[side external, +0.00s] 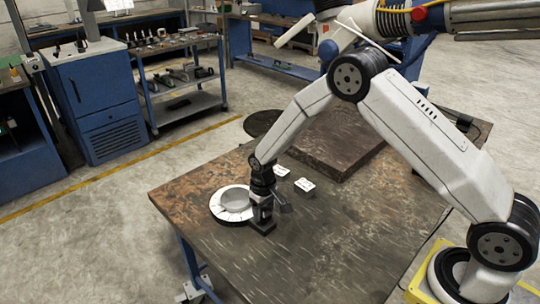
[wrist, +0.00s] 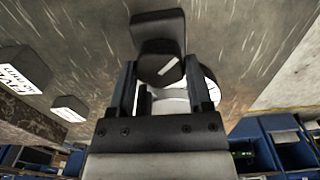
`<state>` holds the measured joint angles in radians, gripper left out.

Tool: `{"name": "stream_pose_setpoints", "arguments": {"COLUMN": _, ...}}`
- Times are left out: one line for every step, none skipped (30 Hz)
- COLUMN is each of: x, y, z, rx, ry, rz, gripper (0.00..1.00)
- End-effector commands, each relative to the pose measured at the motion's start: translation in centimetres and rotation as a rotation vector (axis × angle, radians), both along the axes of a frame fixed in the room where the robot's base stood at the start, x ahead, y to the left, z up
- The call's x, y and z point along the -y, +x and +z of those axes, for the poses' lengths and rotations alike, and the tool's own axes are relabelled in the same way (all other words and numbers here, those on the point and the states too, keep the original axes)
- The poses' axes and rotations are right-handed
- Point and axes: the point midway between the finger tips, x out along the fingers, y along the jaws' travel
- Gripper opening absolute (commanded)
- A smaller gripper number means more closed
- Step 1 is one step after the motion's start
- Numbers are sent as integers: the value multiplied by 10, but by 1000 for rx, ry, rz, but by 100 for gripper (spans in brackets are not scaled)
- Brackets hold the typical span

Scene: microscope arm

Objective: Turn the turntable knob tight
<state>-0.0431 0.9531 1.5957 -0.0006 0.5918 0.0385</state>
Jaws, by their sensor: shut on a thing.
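The turntable (side external: 226,213) is a white round disc on a dark base, lying on the workbench. The knob's dark block (side external: 263,228) sits at its right front edge. In the wrist view, the dark round knob (wrist: 158,66) has a white line on its face, tilted up to the right. My gripper (side external: 262,214) points down at the knob. In the wrist view its two fingers (wrist: 162,78) stand on either side of the knob, shut on it. The white disc shows partly behind the fingers there, and the knob is mostly hidden by my gripper in the side view.
Two small white-topped boxes (side external: 304,186) lie right of the turntable on the workbench (side external: 310,245). A brown raised slab (side external: 335,145) and a black round plate (side external: 261,122) are farther back. The front of the bench is clear.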

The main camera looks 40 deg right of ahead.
Motion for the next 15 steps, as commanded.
{"name": "stream_pose_setpoints", "arguments": {"x": 0, "y": -1, "z": 0, "rx": -4, "ry": 0, "rz": -47, "gripper": 6}}
{"name": "stream_pose_setpoints", "arguments": {"x": 0, "y": -1, "z": 0, "rx": -4, "ry": 0, "rz": -75, "gripper": 6}}
{"name": "stream_pose_setpoints", "arguments": {"x": 0, "y": -1, "z": 0, "rx": -4, "ry": 0, "rz": -113, "gripper": 6}}
{"name": "stream_pose_setpoints", "arguments": {"x": 0, "y": -1, "z": 0, "rx": -5, "ry": 0, "rz": -142, "gripper": 6}}
{"name": "stream_pose_setpoints", "arguments": {"x": 0, "y": -1, "z": 0, "rx": -5, "ry": 0, "rz": -170, "gripper": 6}}
{"name": "stream_pose_setpoints", "arguments": {"x": 0, "y": -1, "z": 0, "rx": -5, "ry": 0, "rz": -208, "gripper": 6}}
{"name": "stream_pose_setpoints", "arguments": {"x": 0, "y": -1, "z": 0, "rx": -5, "ry": 0, "rz": -237, "gripper": 6}}
{"name": "stream_pose_setpoints", "arguments": {"x": 0, "y": -1, "z": 0, "rx": -5, "ry": 0, "rz": -265, "gripper": 6}}
{"name": "stream_pose_setpoints", "arguments": {"x": 0, "y": -1, "z": 0, "rx": -5, "ry": 0, "rz": -303, "gripper": 6}}
{"name": "stream_pose_setpoints", "arguments": {"x": 0, "y": -1, "z": 0, "rx": -5, "ry": -1, "rz": -332, "gripper": 6}}
{"name": "stream_pose_setpoints", "arguments": {"x": 0, "y": -1, "z": 0, "rx": -5, "ry": -1, "rz": -360, "gripper": 6}}
{"name": "stream_pose_setpoints", "arguments": {"x": 0, "y": -1, "z": 0, "rx": -5, "ry": -1, "rz": -397, "gripper": 6}}
{"name": "stream_pose_setpoints", "arguments": {"x": 0, "y": -1, "z": 0, "rx": -5, "ry": -1, "rz": -425, "gripper": 6}}
{"name": "stream_pose_setpoints", "arguments": {"x": 0, "y": -1, "z": 0, "rx": -5, "ry": -1, "rz": -452, "gripper": 6}}
{"name": "stream_pose_setpoints", "arguments": {"x": 0, "y": -1, "z": 0, "rx": -5, "ry": -1, "rz": -487, "gripper": 6}}
